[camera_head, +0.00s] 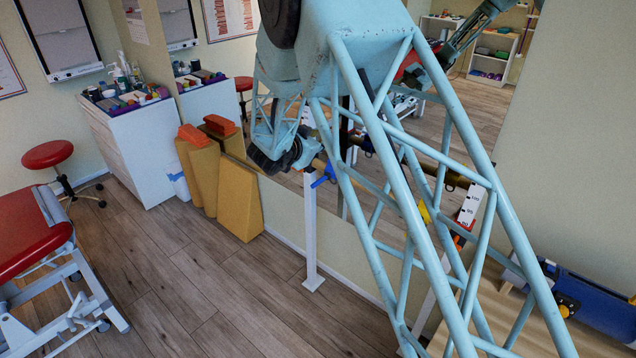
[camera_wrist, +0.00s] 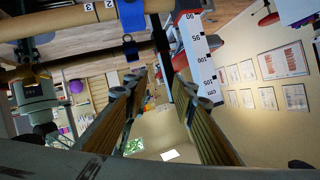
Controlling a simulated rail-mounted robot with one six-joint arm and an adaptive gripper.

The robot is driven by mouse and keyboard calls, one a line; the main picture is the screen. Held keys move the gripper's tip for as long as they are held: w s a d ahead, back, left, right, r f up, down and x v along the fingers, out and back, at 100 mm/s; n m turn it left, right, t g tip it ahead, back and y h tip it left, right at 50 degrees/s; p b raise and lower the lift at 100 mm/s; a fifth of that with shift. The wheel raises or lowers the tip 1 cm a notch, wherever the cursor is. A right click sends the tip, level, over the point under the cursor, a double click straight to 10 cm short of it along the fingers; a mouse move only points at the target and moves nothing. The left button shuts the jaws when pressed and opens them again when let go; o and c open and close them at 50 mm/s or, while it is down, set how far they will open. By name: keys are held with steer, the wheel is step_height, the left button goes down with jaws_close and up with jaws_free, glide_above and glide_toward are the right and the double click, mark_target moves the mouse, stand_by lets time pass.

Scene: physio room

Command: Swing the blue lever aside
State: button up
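The blue lever (camera_head: 323,176) sits at the top of a white post, near the left end of a wooden bar (camera_head: 408,202). In the wrist view the blue lever (camera_wrist: 130,46) hangs from the bar (camera_wrist: 72,20), just beyond the tip of the left finger. My gripper (camera_wrist: 160,88) is open, with a clear gap between its two ribbed fingers and nothing in it. In the head view my wrist is close to the lever, but the fingers are hard to make out. I cannot tell whether a finger touches the lever.
The white post (camera_head: 311,230) stands in front of a large wall mirror (camera_head: 470,120). A numbered white scale (camera_wrist: 197,55) is right of the lever in the wrist view. Yellow wedges (camera_head: 238,200) and a white cabinet (camera_head: 125,140) stand left. The wooden floor (camera_head: 200,290) in front is clear.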

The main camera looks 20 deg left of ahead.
steer(key=s+a+f+t+h+p, duration=0.1)
steer(key=s+a+f+h+p, duration=0.1)
steer(key=s+f, duration=0.5)
steer(key=s+a+f+m+t+h+p, duration=0.1)
steer(key=s+a+f+h+p, duration=0.1)
steer(key=s+f, duration=0.5)
steer(key=shift+s+a+f+t+h+p, duration=0.3)
steer(key=shift+a+f+h, duration=0.5)
steer(key=shift+f, duration=1.55)
steer(key=shift+w, duration=0.1)
glide_toward(325, 177)
steer(key=shift+a+f+x, duration=0.1)
steer(key=shift+f+x, duration=0.1)
steer(key=shift+x, duration=1.2)
steer(key=shift+a+f+x, duration=0.1)
steer(key=shift+f+x, duration=0.1)
steer(key=shift+x, duration=1.2)
steer(key=shift+w, duration=0.1)
steer(key=shift+c, duration=0.3)
